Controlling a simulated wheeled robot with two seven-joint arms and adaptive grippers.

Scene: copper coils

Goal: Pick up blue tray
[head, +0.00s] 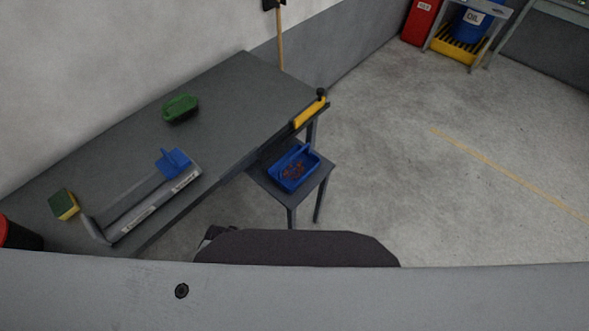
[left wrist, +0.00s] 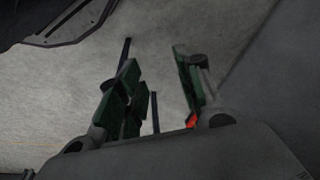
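The blue tray (head: 313,160) sits on a small dark side table in the head view, right of the long workbench. It has a handle-like bar at its far end and holds several small copper-coloured coils. My left gripper (left wrist: 154,68) shows only in the left wrist view. Its green-padded fingers are apart with nothing visible between them, above grey floor. The tray is not recognisable in that view, so how far the gripper is from it cannot be told. My right gripper is in neither view.
The workbench (head: 235,85) holds a green brush (head: 180,107), a blue item (head: 173,162) by a long grey holder (head: 150,208), and a sponge (head: 63,204). A yellow-handled tool (head: 310,113) lies at its edge. The side table (head: 322,178) has open floor to its right.

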